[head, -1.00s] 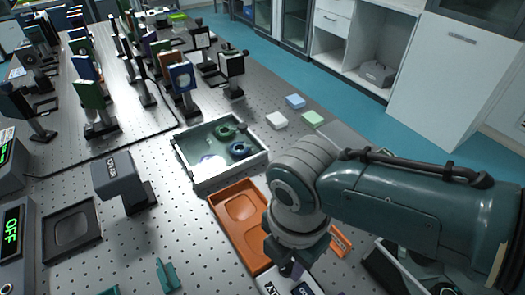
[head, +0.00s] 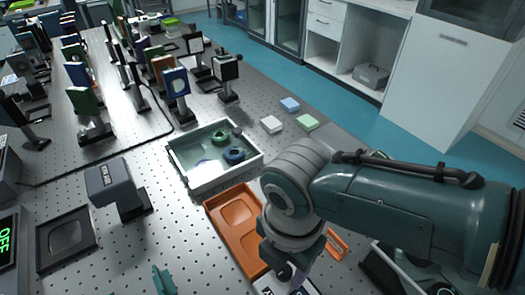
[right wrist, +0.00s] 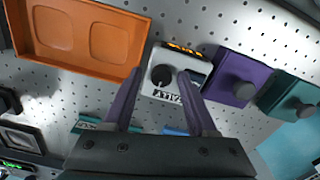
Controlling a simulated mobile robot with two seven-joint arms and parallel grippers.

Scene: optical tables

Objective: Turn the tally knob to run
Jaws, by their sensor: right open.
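The tally box (right wrist: 180,62) is a white box with a black round knob (right wrist: 162,76), an orange-lit strip and a TALLY label that appears upside down in the right wrist view. In the head view only part of the white box (head: 268,284) shows at the bottom edge, below my right gripper (head: 288,273). My right gripper (right wrist: 164,72) is open, with one purple finger on each side of the knob. I cannot tell whether the fingers touch it. The knob's pointer setting is too small to read. My left gripper is not in view.
An orange tray (right wrist: 78,62) lies beside the tally box. A purple box (right wrist: 236,72) and a teal box (right wrist: 287,95), each with a grey knob, stand on the other side. A grey-rimmed bin (head: 190,180) and several optic mounts stand farther back on the perforated table.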

